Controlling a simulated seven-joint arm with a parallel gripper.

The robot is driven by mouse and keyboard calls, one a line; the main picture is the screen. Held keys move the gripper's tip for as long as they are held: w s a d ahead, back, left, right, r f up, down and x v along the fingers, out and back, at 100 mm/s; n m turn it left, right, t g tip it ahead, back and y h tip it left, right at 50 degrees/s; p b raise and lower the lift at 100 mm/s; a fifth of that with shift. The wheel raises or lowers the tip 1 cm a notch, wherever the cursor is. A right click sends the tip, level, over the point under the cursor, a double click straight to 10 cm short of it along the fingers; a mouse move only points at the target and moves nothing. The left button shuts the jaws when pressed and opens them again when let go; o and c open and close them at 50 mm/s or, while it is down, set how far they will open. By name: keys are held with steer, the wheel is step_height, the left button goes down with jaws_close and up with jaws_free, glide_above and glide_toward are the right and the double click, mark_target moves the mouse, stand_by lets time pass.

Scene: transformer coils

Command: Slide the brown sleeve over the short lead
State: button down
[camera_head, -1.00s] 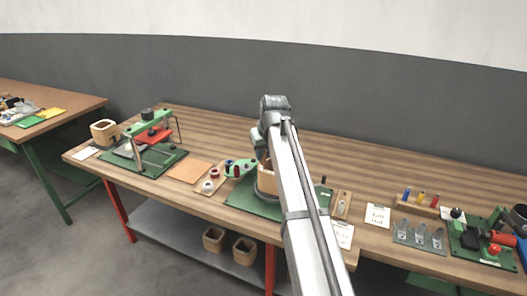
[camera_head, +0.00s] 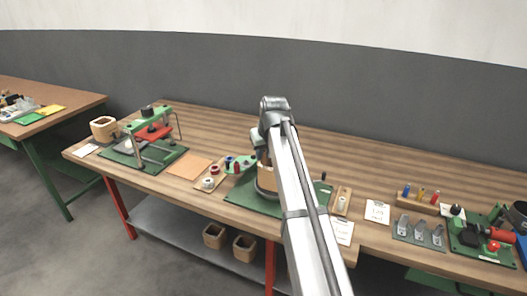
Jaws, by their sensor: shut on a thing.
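The coil block (camera_head: 267,181), a pale wooden body with a dark base, stands on a green plate (camera_head: 243,198) in the middle of the bench. My arm crosses in front and hides its right side. My gripper (camera_head: 259,150) hangs at the arm's far end, just above and behind the block. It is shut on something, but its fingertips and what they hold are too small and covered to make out. I cannot make out the brown sleeve or the short lead.
A green press frame (camera_head: 135,125) stands farther left. Cards and terminals lie right. The back of the bench is clear.

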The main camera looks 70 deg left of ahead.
steer(key=shift+f, duration=0.2)
steer(key=c, duration=0.5)
jaws_free()
steer(key=shift+r, duration=0.1)
steer(key=shift+r, duration=3.9)
